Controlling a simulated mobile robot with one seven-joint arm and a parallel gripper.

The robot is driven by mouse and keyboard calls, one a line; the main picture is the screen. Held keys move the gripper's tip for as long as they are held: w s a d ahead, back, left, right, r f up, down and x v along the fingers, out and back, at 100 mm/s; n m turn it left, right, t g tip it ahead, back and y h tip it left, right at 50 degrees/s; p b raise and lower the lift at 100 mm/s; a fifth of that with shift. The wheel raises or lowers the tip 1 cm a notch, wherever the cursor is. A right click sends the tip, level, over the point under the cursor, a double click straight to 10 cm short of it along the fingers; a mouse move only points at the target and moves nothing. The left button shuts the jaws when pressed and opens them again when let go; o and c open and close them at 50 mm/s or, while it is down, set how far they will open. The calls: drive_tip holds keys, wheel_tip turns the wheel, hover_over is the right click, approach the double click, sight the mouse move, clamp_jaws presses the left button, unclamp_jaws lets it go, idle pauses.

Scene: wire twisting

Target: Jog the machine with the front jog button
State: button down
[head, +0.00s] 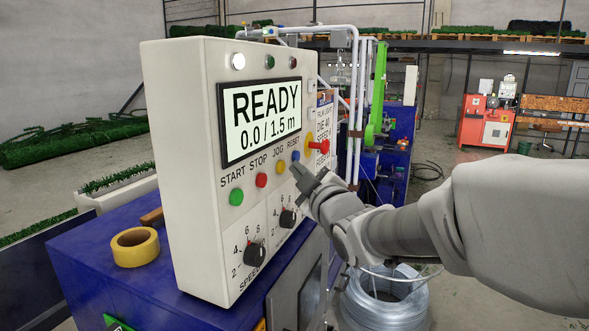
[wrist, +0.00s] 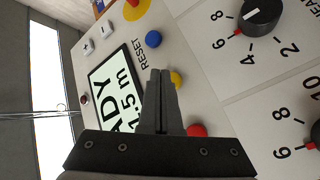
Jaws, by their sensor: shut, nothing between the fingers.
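The yellow jog button (head: 281,167) sits under the JOG label on the white control box (head: 185,150), between the red stop button (head: 261,180) and the blue reset button (head: 295,156). My gripper (head: 298,170) is shut and empty, its tips at the panel face just right of the jog button. In the wrist view the shut fingers (wrist: 161,74) lie beside the yellow button (wrist: 177,78) and partly cover it. The blue button (wrist: 153,39) and red button (wrist: 197,130) show on either side. I cannot tell whether the tips touch the panel.
The display (head: 261,118) reads READY, 0.0 / 1.5 m. Yellow tape (head: 135,247) lies on the blue cabinet. A wire coil (head: 385,300) stands below.

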drive_tip(key=shift+w+a+b, duration=0.25)
drive_tip(key=shift+a+b, duration=0.5)
drive_tip(key=shift+b, duration=0.05)
idle(1.7)
drive_tip(key=shift+d, duration=0.15)
drive_tip(key=shift+s+d, duration=0.3)
drive_tip(key=shift+d, duration=0.35)
drive_tip(key=shift+s+d, duration=0.3)
drive_tip(key=shift+d, duration=0.5)
drive_tip(key=shift+s+d, duration=0.35)
drive_tip(key=shift+d, duration=0.4)
drive_tip(key=shift+s+d, duration=0.3)
drive_tip(key=shift+d, duration=0.5)
